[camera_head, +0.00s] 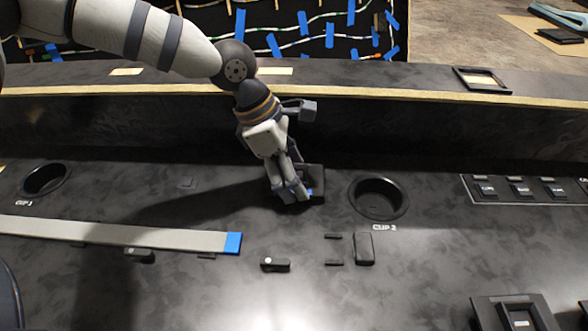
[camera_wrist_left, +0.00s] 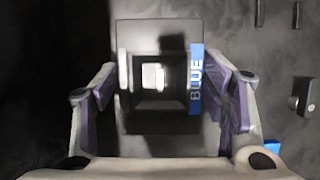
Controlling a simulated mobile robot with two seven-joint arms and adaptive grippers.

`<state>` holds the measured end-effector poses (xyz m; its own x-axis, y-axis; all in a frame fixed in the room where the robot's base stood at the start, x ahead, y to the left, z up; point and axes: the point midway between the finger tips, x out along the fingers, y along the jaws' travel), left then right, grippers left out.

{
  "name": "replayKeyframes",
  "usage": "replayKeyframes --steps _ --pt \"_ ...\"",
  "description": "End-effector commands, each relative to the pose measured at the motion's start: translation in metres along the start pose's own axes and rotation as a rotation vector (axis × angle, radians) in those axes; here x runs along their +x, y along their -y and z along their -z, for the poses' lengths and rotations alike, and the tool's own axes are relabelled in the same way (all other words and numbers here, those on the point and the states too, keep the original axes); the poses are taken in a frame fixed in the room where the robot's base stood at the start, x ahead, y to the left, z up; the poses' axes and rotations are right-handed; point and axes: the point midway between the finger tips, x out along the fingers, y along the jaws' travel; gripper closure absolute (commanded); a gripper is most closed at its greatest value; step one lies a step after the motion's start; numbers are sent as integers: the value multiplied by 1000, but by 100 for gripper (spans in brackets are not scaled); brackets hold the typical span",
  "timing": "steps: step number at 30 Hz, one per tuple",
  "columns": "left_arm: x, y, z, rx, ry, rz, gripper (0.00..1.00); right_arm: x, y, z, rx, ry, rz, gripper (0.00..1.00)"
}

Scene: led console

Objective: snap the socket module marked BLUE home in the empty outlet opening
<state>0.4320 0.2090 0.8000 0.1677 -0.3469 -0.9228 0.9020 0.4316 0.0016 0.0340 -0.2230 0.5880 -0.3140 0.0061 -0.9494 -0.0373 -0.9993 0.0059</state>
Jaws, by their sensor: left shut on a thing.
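The socket module marked BLUE (camera_wrist_left: 154,101) is a dark square piece with a bright patch in its middle and a blue BLUE label (camera_wrist_left: 196,80) along its right side in the left wrist view. My left gripper (camera_head: 291,192) is shut on it, one finger on each side. In the head view, the gripper points down at the console, just left of CUP 2, beside a dark square plate (camera_head: 315,172). The gripper and module cover what lies beneath, so I cannot tell whether the module is in the outlet opening. My right gripper is not in view.
The CUP 2 holder (camera_head: 378,198) is right of the gripper. A black rocker (camera_head: 364,248) and a small lever (camera_head: 275,265) are in front. A grey strip (camera_head: 120,232) with a blue end lies at left. A loose frame (camera_head: 482,79) rests on the back ledge.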

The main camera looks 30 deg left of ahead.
Motion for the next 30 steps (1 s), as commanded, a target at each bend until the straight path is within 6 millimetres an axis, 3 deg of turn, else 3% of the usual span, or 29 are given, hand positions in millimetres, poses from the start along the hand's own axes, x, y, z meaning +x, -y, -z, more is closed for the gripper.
replayKeyframes --steps 30 --pt "11 0 4 -1 1 0 66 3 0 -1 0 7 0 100"
